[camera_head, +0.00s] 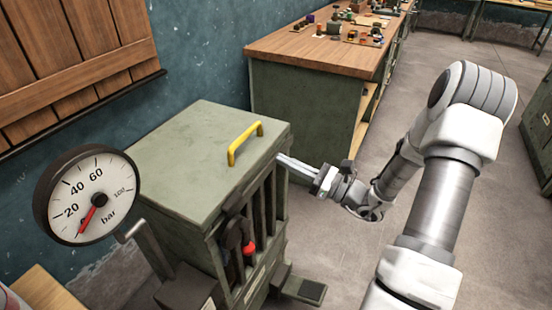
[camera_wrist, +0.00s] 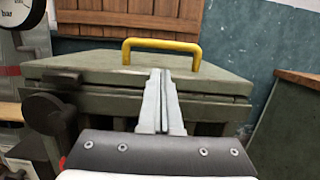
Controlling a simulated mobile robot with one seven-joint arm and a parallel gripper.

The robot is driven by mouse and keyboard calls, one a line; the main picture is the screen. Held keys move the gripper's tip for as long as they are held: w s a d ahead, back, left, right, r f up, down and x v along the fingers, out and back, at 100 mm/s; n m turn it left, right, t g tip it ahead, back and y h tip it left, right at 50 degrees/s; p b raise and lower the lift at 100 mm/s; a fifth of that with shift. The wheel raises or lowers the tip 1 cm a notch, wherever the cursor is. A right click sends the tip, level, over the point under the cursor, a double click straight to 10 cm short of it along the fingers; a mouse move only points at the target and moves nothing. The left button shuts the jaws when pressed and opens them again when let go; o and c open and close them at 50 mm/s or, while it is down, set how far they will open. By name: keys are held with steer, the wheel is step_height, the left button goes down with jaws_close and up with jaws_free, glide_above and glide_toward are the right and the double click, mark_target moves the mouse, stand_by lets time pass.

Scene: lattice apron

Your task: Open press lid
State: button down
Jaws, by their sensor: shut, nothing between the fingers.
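The press is a grey-green box with a flat lid (camera_head: 190,150) on top. A yellow handle (camera_head: 245,143) stands on the lid near its right edge in the head view. The lid looks down flat on the press body (camera_head: 265,225). My gripper (camera_head: 281,158) is shut and empty, with its fingertips at the lid's right edge. In the wrist view my gripper (camera_wrist: 163,75) points at the lid's front edge, below the yellow handle (camera_wrist: 161,45). I cannot tell whether the fingertips touch the lid.
A pressure gauge (camera_head: 88,197) stands left of the press. A red knob (camera_head: 249,249) sits on the press front. A wooden-topped workbench (camera_head: 320,50) with small items stands behind. Wooden shutters (camera_head: 70,60) hang on the wall. The floor (camera_head: 330,240) right of the press is clear.

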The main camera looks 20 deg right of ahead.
mark_target(257, 155)
steer(key=x, duration=0.8)
steer(key=shift+w+a+r+b, duration=0.1)
steer(key=shift+a+r+b, duration=0.05)
steer(key=shift+a+b, duration=0.15)
steer(key=shift+r, duration=0.1)
